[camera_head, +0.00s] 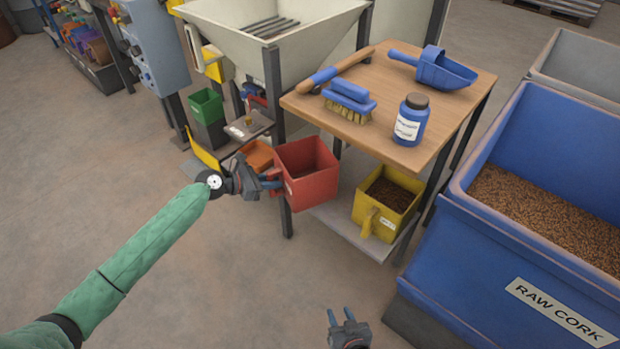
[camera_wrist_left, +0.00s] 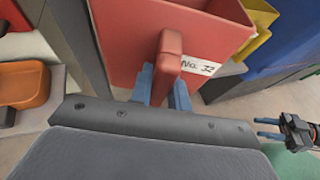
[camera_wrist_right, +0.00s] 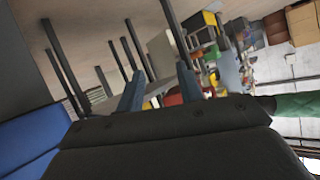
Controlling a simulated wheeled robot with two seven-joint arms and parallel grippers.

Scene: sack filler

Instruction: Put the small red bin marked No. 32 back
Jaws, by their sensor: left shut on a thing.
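The small red bin (camera_head: 308,172) is held by my left gripper (camera_head: 270,182) at the left side of the wooden table, near its lower shelf. In the left wrist view the red bin (camera_wrist_left: 140,40) carries a white label reading No. 32, and the left fingers (camera_wrist_left: 163,88) are shut on its red handle. The bin looks roughly upright and its inside looks empty in the part I can see. Whether it touches the shelf I cannot tell. My right gripper (camera_head: 341,318) is low at the front, apart from everything, with its fingers (camera_wrist_right: 158,85) spread and empty.
A yellow bin (camera_head: 388,205) of brown granules stands on the lower shelf (camera_head: 345,232). The wooden table (camera_head: 390,110) above holds a brush, a scoop and a blue jar. A blue raw cork container (camera_head: 540,215) stands right. An orange bin (camera_head: 258,154) and green bin (camera_head: 206,106) are left.

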